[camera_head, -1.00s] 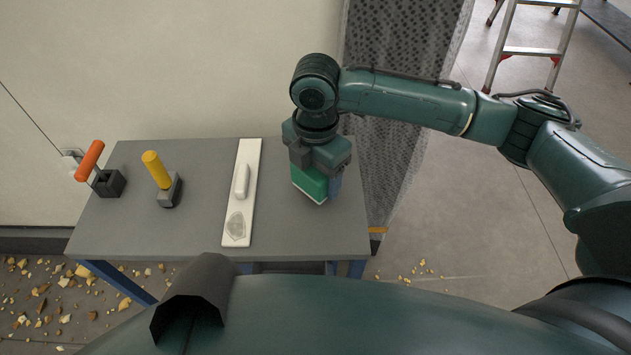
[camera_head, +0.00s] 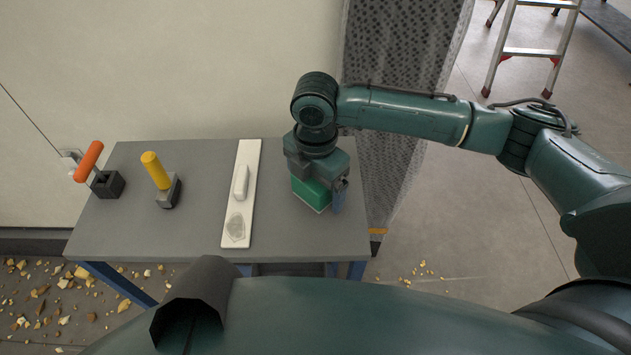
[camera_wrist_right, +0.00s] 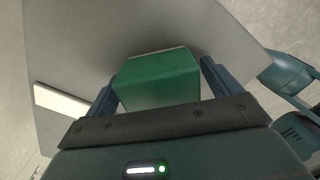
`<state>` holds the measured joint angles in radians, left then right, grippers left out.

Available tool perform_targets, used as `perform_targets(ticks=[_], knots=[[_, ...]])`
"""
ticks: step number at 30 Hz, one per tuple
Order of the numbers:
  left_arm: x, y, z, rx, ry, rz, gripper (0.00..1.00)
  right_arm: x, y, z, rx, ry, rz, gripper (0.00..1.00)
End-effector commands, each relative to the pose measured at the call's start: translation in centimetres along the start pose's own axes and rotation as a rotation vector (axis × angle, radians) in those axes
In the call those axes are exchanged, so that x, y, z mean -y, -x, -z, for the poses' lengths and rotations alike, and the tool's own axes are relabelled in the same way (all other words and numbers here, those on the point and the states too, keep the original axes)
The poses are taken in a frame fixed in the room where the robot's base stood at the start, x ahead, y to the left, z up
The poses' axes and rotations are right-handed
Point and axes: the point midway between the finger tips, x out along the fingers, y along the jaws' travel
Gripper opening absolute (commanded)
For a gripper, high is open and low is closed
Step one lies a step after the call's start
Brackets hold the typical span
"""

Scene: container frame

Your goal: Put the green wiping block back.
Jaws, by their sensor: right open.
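The green wiping block (camera_head: 311,194) has a pale bottom edge and sits upright at the right part of the grey table (camera_head: 275,225), apparently on the tabletop. My right gripper (camera_head: 320,198) points down over it. In the right wrist view the green block (camera_wrist_right: 160,80) lies between the two blue fingers of my right gripper (camera_wrist_right: 160,88), which is open, with a narrow gap at each side. The upper part of the block is hidden by the gripper in the head view. My left gripper is out of view.
A white board (camera_head: 232,212) with a white handled piece (camera_head: 241,181) and a grey patch lies left of the block. Further left are a yellow-handled tool (camera_head: 156,170) and an orange-handled tool (camera_head: 88,161). Bare tabletop lies between the board and block.

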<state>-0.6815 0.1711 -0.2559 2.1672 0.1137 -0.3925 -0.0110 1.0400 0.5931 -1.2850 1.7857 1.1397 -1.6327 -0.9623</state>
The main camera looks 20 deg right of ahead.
Motion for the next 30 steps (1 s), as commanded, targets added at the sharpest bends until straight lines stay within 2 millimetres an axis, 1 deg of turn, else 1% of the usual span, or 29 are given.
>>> perform_targets(ticks=[2, 5, 8, 12, 15, 18, 21, 24, 30], knots=[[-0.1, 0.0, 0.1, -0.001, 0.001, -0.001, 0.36, 0.0, 0.4, 0.0, 0.0, 0.0, -0.001, 0.9], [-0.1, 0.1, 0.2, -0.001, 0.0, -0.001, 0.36, -0.1, 1.7, 0.0, 0.0, 0.0, -0.004, 0.9], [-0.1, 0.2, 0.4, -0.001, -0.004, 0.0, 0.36, -0.1, 3.7, 0.0, 0.0, 0.001, -0.005, 0.9], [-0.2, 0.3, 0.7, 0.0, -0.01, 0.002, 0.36, -0.1, 6.9, 0.0, 0.001, 0.0, -0.006, 0.9], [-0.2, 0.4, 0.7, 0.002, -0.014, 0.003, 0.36, -0.1, 8.8, 0.0, 0.001, 0.0, -0.004, 0.9], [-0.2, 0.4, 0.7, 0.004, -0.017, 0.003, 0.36, -0.1, 10.4, 0.0, 0.0, 0.0, -0.002, 0.9], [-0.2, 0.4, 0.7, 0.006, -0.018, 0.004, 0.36, -0.1, 11.5, 0.0, -0.001, -0.001, -0.002, 0.9], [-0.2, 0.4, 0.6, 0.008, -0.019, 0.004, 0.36, -0.1, 12.0, 0.0, -0.001, -0.001, 0.0, 0.9], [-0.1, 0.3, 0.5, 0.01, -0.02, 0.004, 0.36, 0.0, 12.1, 0.0, -0.001, -0.001, 0.0, 0.9]])
